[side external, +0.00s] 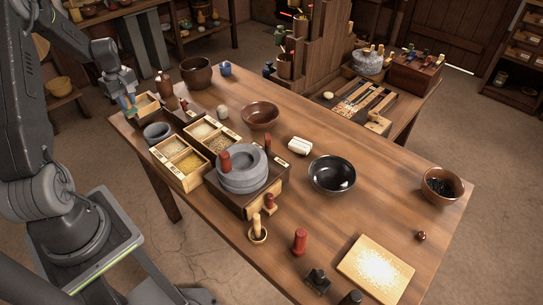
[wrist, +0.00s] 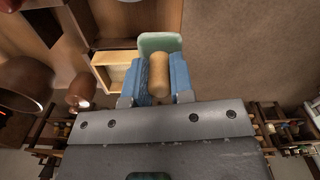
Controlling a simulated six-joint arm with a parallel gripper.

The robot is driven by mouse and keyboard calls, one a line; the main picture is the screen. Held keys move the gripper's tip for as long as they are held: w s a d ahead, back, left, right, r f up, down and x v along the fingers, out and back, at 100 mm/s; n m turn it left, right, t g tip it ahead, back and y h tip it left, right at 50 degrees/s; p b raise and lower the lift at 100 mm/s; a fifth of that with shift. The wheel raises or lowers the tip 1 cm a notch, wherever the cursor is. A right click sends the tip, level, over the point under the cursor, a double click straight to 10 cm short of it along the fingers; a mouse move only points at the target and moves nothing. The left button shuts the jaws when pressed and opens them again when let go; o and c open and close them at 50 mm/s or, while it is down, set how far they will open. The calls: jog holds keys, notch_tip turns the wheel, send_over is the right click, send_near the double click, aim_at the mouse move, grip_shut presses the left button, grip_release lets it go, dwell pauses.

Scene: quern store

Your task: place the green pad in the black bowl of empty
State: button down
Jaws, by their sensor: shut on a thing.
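My gripper (side external: 129,103) is at the far left end of the table, above and beside its edge. In the wrist view its blue fingers (wrist: 168,80) are shut on a tan cylindrical handle. The green pad (wrist: 160,41) shows just beyond the fingers and seems joined to that handle; the join is hidden. In the side view the pad is small and partly hidden by the fingers. The black bowl (side external: 332,187) stands upright on the middle right of the table, far from my gripper. Its dark glossy inside shows only a white reflection and looks empty.
A small wooden tray (side external: 147,106) is close beside my gripper. Wooden grain boxes (side external: 183,163) and a grey stone quern (side external: 243,172) stand between it and the black bowl. A white block (side external: 299,146), a brown bowl (side external: 260,115) and a bowl of dark grains (side external: 431,189) are around the black bowl.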

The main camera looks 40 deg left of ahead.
notch_tip(320, 180, up, 10)
jog(key=shift+f, duration=0.25)
jog(key=w+d+m, duration=0.9)
jog(key=w+d, duration=0.9)
jog(key=d, duration=0.2)
jog(key=w+d+m, duration=0.3)
jog(key=d+m, duration=0.1)
jog(key=d, duration=1)
jog(key=w+d+m, duration=0.2)
jog(key=d+m, duration=0.3)
jog(key=d, duration=0.9)
jog(key=shift+w+d+f, duration=0.25)
jog(key=shift+d+f, duration=1.75)
jog(key=shift+f, duration=0.75)
jog(key=shift+w+d+f, duration=0.25)
jog(key=shift+d+f, duration=1.75)
jog(key=shift+f, duration=0.7)
jog(key=shift+w+d+f, duration=0.25)
jog(key=shift+d+f, duration=1.75)
jog(key=shift+f, duration=0.75)
jog(key=shift+f, duration=0.35)
